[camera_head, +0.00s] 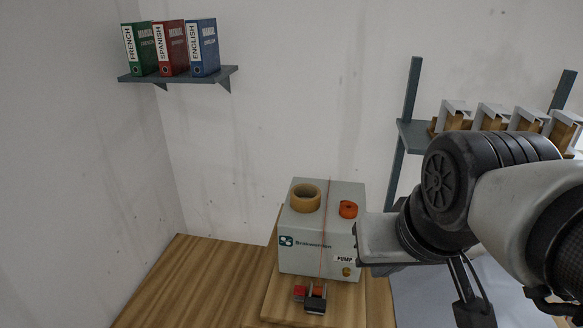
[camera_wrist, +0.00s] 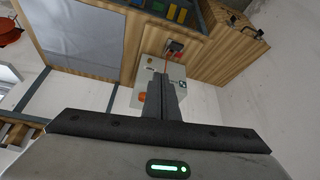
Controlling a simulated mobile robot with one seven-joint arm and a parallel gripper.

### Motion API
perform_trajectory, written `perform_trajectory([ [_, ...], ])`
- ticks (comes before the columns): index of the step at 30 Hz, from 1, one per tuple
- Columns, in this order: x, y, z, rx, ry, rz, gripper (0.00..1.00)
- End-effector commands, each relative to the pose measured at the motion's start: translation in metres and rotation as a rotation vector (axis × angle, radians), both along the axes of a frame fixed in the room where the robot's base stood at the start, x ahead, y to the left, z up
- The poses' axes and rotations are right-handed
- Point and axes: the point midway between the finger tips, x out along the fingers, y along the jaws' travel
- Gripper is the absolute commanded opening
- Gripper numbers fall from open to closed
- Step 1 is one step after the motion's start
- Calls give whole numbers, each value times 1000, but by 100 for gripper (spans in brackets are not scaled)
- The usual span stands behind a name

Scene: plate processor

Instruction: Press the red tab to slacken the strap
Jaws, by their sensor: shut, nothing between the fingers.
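The small red tab (camera_head: 300,292) sits beside a black buckle (camera_head: 316,298) on the wooden board in front of the pump box, in the head view. A thin red strap (camera_head: 323,240) runs from the buckle up over the grey pump box (camera_head: 305,258). My gripper (camera_wrist: 168,78) is shut and empty, apart from the buckle. The fingers hide part of the box in the wrist view.
A wooden table (camera_head: 200,285) is clear at left. A shelf (camera_head: 180,76) with binders hangs at upper left. Another shelf (camera_head: 412,135) stands behind my arm.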

Motion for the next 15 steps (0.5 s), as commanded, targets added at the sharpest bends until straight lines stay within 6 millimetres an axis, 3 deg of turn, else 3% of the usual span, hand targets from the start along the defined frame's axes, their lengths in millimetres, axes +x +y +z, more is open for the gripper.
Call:
perform_trajectory([
  [5,46,15,-41,53,62,-19,0],
  [12,148,60,-135,75,165,-106,0],
  [15,182,80,-175,56,187,-139,0],
])
